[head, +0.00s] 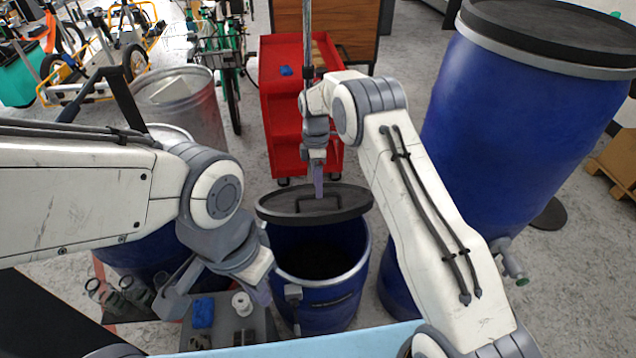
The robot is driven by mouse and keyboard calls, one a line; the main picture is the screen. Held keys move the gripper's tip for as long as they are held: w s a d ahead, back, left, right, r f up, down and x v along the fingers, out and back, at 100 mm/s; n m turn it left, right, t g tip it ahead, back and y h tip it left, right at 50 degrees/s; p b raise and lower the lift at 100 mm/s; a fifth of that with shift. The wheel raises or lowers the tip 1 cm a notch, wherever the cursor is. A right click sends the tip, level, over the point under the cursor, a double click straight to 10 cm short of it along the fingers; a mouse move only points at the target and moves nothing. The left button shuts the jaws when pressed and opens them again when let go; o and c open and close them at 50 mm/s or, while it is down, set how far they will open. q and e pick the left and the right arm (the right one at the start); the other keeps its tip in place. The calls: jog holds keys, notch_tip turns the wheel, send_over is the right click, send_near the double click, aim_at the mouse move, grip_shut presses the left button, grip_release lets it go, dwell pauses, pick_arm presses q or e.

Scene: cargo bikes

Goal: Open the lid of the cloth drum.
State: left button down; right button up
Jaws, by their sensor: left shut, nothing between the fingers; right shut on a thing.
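The cloth drum (312,296) is a blue open-topped drum with a pale rim, low in the middle of the head view. Its dark round lid (272,208) is raised over the back of the rim, and the dark inside shows in front of it. My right gripper (318,190) is shut on the lid's handle (301,200). The lid's far edge and any hinge are hidden. My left gripper (264,297) is shut and empty, low beside the drum's left side. A latch (293,293) shows on the drum's front.
A tall blue drum with a black lid (560,25) stands at the right. A red cart (282,110) is behind the cloth drum. A grey bin (185,105) stands behind my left arm. A grey surface (228,318) at lower left holds a blue cloth (203,313) and a white roll (242,304).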

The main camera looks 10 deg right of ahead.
jog(key=shift+w+a, duration=0.1)
jog(key=shift+w, duration=0.1)
notch_tip(320, 180, up, 10)
jog(key=w+b, duration=0.1)
jog(key=shift+w+r, duration=0.15)
jog(key=shift+w, duration=0.25)
